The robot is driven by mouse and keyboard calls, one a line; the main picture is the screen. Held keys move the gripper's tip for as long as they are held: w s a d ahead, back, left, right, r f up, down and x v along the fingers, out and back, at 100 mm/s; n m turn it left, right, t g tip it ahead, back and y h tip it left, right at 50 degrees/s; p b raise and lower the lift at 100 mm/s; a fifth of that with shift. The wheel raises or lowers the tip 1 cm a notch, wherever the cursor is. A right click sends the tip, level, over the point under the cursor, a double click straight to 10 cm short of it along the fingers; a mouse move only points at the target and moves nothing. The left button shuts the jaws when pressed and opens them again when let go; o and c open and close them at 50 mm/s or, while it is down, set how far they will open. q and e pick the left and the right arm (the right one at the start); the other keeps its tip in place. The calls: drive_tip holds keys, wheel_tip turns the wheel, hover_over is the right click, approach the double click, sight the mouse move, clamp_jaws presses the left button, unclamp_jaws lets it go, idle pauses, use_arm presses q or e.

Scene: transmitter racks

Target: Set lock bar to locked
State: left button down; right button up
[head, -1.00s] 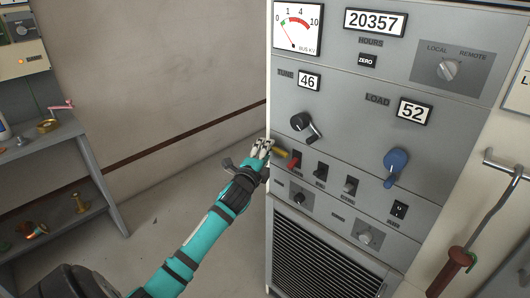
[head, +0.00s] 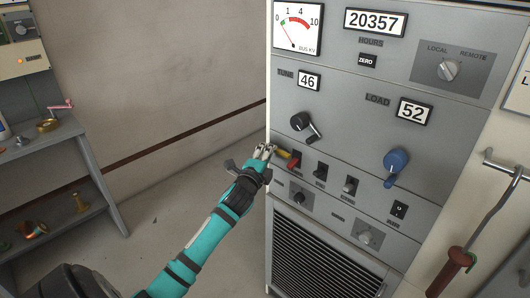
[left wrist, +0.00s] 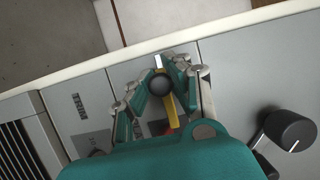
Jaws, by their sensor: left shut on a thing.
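The lock bar is a short yellow bar (head: 284,153) at the left edge of the grey rack panel, next to a red switch (head: 294,163). In the left wrist view the yellow bar (left wrist: 170,112) runs between my fingers, with a round black knob (left wrist: 160,83) at its end. My left gripper (head: 266,152) is at the bar's left end, its fingers closed around the knob; it also shows in the left wrist view (left wrist: 162,78). The fingers partly hide the bar and knob. My right gripper is not in view.
The panel (head: 350,130) carries a black tune crank (head: 302,122), a blue load crank (head: 396,162) and several toggle switches close to the bar. A red-handled hook (head: 455,265) hangs at right. A shelf (head: 60,150) stands at left. The floor between is clear.

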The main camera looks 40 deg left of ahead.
use_arm(q)
drive_tip(key=d, duration=0.3)
drive_tip(key=shift+s+d+f, duration=0.15)
drive_tip(key=shift+f, duration=0.05)
drive_tip(key=c, duration=1.6)
unclamp_jaws()
drive_tip(key=shift+d, duration=0.1)
drive_tip(key=o, duration=0.5)
drive_tip(key=shift+s+d+r, duration=0.1)
drive_tip(key=shift+r, duration=0.05)
drive_tip(key=shift+c, duration=0.2)
approach(279, 153)
drive_tip(key=v, duration=0.4)
drive_tip(key=shift+s+d, duration=0.1)
drive_tip(key=shift+s, duration=0.2)
